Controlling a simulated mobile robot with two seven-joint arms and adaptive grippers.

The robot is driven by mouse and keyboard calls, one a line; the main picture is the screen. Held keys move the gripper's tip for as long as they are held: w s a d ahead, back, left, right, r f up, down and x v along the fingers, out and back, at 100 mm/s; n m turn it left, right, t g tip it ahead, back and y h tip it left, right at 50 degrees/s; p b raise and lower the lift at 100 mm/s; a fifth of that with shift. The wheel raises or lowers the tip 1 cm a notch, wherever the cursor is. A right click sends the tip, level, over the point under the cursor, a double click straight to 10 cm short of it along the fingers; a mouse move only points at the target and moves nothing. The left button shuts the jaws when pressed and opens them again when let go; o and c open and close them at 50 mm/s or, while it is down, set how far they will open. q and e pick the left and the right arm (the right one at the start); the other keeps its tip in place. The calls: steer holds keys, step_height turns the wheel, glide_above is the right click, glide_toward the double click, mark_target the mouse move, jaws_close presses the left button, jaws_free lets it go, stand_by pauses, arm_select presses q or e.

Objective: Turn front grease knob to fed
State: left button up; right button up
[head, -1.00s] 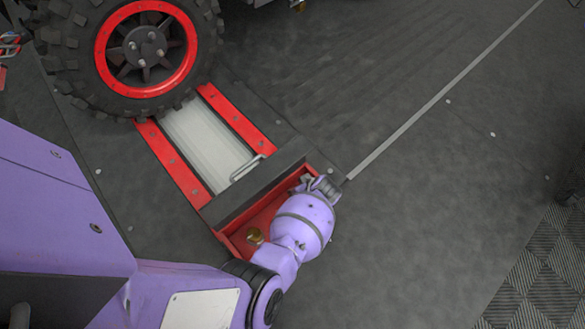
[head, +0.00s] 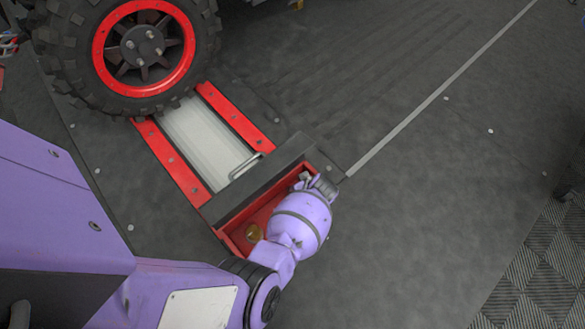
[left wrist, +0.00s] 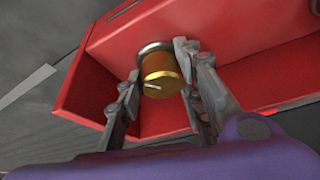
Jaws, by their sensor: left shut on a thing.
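A brass knob (left wrist: 160,76) with a pale line on its face shows in the left wrist view, set against the red housing (left wrist: 235,32). The line runs roughly sideways across the face. My left gripper (left wrist: 158,66) has one finger on each side of this knob and is shut on it. In the head view my left gripper (head: 323,186) is at the far right end of the red tray-like housing (head: 236,234), and my wrist hides the held knob. My right gripper is out of view.
A dark bar (head: 262,178) with a metal handle (head: 246,165) borders the housing. Beyond it lie the pale roller (head: 207,140) between red rails and a large tyre (head: 70,60) with a red rim.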

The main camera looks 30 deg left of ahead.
arm_select(q)
steer(key=shift+w+a+r, duration=0.25)
steer(key=shift+w+r, duration=0.05)
steer(key=shift+w, duration=0.25)
steer(key=o, duration=1.1)
steer(key=shift+s+d+f, duration=0.15)
steer(key=shift+s, duration=0.05)
steer(key=shift+s+f, duration=0.1)
steer(key=shift+s, duration=0.05)
steer(key=shift+d, duration=0.1)
